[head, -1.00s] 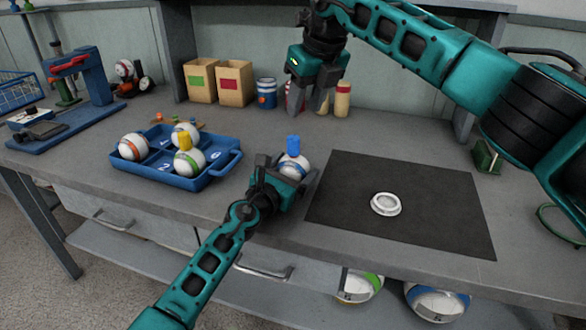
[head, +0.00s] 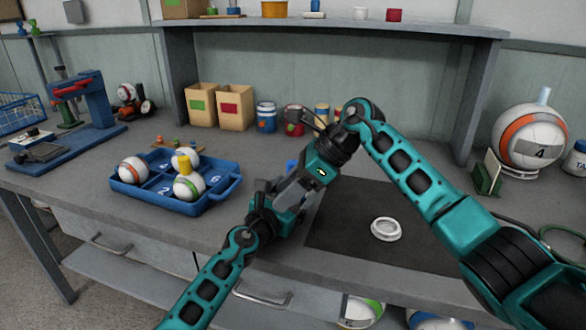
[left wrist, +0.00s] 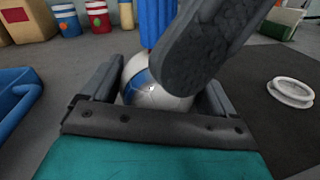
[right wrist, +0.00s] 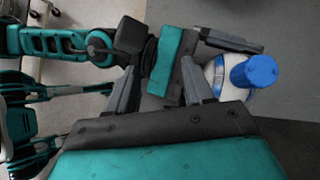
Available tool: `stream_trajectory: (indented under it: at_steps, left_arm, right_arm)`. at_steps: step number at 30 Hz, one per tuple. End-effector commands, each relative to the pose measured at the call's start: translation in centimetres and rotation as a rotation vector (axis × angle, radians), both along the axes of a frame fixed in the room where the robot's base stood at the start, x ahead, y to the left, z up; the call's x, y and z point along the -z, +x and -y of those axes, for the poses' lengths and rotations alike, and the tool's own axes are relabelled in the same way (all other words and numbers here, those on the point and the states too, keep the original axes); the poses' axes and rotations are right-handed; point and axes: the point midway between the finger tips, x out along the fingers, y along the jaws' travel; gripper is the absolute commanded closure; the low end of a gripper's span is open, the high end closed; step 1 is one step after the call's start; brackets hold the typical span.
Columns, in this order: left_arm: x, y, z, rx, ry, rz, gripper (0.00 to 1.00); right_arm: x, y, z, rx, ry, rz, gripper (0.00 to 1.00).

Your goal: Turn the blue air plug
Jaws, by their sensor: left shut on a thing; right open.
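A white ball (left wrist: 150,88) with a blue stripe sits between the fingers of my left gripper (left wrist: 160,85), which is shut on it. A blue air plug (right wrist: 255,72) stands up from the ball's top; it also shows in the left wrist view (left wrist: 156,22). In the head view my right gripper (head: 292,192) covers most of the ball, and only a bit of the plug (head: 290,165) shows. My right gripper is open and empty. In the right wrist view the plug lies to the right of both its fingers, not between them.
A blue tray (head: 213,202) with several balls, one with a yellow plug, stands at the left. A dark mat (head: 335,215) with a white ring (head: 385,229) lies at the right. Boxes (head: 236,107) and jars stand along the back.

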Motion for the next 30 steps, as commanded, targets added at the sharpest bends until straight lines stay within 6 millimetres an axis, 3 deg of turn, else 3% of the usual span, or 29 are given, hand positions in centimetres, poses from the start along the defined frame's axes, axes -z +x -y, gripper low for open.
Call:
stream_trajectory:
  at_steps: [4,9,15,20,25,30]
  left_arm:
    - [0.0,0.0,0.0,0.000,0.000,-0.001,0.43]
    - [0.0,0.0,0.0,0.000,0.000,-0.001,0.43]
    - [0.0,0.0,0.0,0.000,0.000,-0.001,0.44]
    - [0.0,0.0,0.0,0.000,0.000,-0.001,0.44]
    - [0.0,0.0,0.0,0.000,0.000,0.000,0.44]
    - [0.0,0.0,0.0,0.000,0.000,0.000,0.44]
  right_arm:
    - [0.2,-0.1,0.1,0.015,0.295,0.088,0.48]
    - [0.0,0.9,3.4,0.153,0.556,0.219,0.48]
    - [0.2,1.9,8.2,0.388,0.732,0.295,0.48]
    - [0.3,2.2,10.5,0.485,0.786,0.325,0.48]
    - [0.2,3.0,10.1,0.508,0.799,0.334,0.48]
    - [0.2,4.7,7.4,0.506,0.800,0.330,0.48]
